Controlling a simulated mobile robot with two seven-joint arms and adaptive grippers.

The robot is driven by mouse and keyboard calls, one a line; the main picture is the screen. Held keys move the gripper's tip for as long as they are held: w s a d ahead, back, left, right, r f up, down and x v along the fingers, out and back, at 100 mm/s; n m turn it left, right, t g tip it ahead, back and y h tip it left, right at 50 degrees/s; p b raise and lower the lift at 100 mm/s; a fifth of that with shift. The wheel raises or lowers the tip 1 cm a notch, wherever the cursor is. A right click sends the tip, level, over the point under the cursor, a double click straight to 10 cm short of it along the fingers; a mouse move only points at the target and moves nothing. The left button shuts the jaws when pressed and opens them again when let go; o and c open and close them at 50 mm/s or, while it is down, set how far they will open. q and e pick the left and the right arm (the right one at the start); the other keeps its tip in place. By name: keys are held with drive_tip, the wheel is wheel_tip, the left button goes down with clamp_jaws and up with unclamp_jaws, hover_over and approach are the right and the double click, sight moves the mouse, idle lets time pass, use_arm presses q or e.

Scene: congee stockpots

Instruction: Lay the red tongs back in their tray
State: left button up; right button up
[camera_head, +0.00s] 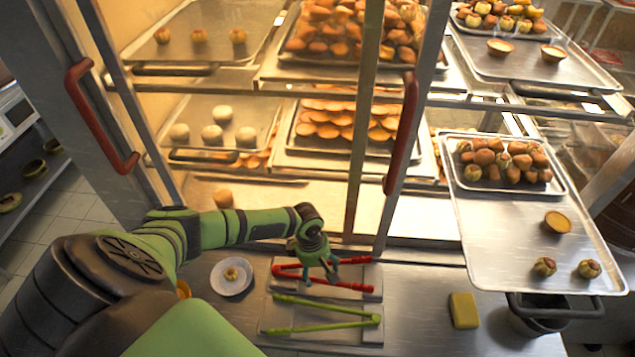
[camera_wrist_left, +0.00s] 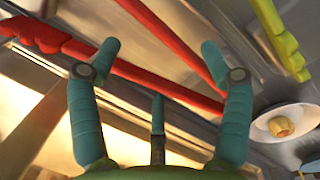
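The red tongs (camera_head: 352,286) lie spread over a small metal tray (camera_head: 374,272) on the counter, their two arms meeting at the left in a V. I cannot tell whether they rest flat in it. My left gripper (camera_head: 322,279) is above the tongs, fingers pointing down. In the left wrist view its teal fingers (camera_wrist_left: 158,48) are wide apart with nothing gripped. The red tongs (camera_wrist_left: 170,88) also show there, passing beyond and between the fingers. My right gripper is in neither view.
Green tongs (camera_head: 318,327) lie on a second tray (camera_head: 268,318) in front. A white plate (camera_head: 231,287) with a small pastry is at left, a yellow block (camera_head: 464,310) at right. The glass pastry cabinet stands behind; a large tray (camera_head: 490,235) overhangs at right.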

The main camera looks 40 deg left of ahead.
use_arm(q)
wheel_tip(320, 180, up, 12)
drive_tip(key=a, duration=0.1)
drive_tip(key=shift+s+a, duration=0.15)
drive_tip(key=shift+s, duration=0.25)
drive_tip(key=shift+s+f, duration=0.1)
